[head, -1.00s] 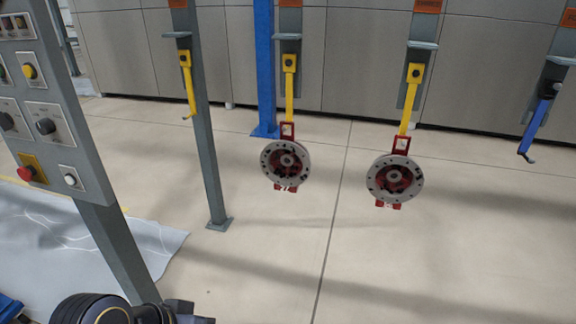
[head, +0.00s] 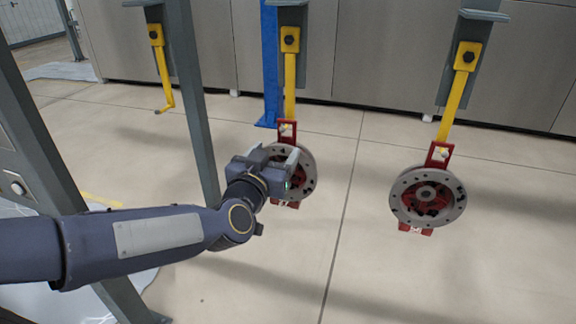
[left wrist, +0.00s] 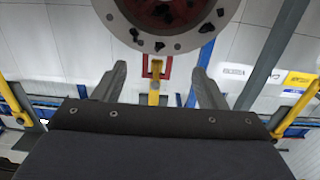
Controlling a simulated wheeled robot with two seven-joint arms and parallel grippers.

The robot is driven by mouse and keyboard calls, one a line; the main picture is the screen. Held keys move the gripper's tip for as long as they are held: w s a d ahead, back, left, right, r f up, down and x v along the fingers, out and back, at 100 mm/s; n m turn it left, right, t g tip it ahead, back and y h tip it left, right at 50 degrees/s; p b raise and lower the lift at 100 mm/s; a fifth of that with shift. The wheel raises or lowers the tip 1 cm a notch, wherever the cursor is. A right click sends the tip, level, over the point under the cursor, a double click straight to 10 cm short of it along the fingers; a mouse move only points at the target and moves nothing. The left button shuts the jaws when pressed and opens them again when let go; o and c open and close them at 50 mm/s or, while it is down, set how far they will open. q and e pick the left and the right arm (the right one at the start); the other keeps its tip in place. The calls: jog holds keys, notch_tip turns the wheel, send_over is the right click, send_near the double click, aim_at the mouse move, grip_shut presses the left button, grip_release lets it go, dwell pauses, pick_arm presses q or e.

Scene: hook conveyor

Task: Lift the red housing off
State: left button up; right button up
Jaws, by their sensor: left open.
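Two round housings with grey rims and red centres hang from yellow hooks on red brackets. The left housing (head: 307,178) is partly hidden behind my left gripper (head: 278,160); the right housing (head: 428,195) hangs clear of it. In the left wrist view a housing (left wrist: 172,42) fills the top edge, with its red bracket (left wrist: 157,67) and yellow hook (left wrist: 154,93) seen between the fingers. My left gripper is open, its fingers apart in that view, holding nothing. I cannot tell whether it touches the housing. My right gripper is not in view.
A grey post (head: 194,100) stands just left of the left housing, behind my arm. An empty yellow hook (head: 163,75) hangs at the upper left. A control panel's post (head: 50,170) is at the left edge. A blue post (head: 270,70) stands behind. The floor at the right is clear.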

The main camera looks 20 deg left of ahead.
aim_at(287, 146)
pick_arm(q)
jog(key=shift+w+r, duration=0.2)
jog(key=shift+w, duration=0.65)
jog(key=w, duration=0.4)
jog(key=w+r, duration=0.1)
jog(key=w, duration=0.1)
jog(key=shift+w+d+p, duration=0.2)
jog(key=shift+d+p, duration=0.1)
jog(key=shift+p, duration=0.1)
grip_shut()
jog(key=shift+r, duration=0.25)
